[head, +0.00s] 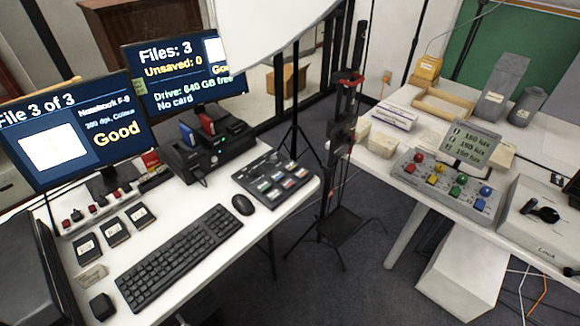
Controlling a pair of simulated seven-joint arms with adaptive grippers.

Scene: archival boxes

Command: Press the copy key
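No label reading "copy" is legible, so I cannot tell which key is the copy key. A dark key panel (275,180) with several coloured, labelled keys lies at the right end of the left desk. A black dock (208,150) with a red and a blue item upright in its top and a small green light stands behind it. The right monitor (180,75) reads "Files: 3", "Unsaved: 0", "Drive: 640 GB free", "No card". The left monitor (75,130) reads "File 3 of 3" and "Good". Neither gripper is in view.
A keyboard (180,256) and mouse (242,204) lie before the dock. Several dark square cards (114,231) lie left of the keyboard. A thin stand (340,150) rises between the desks. The right desk holds a console (445,188) with coloured knobs.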

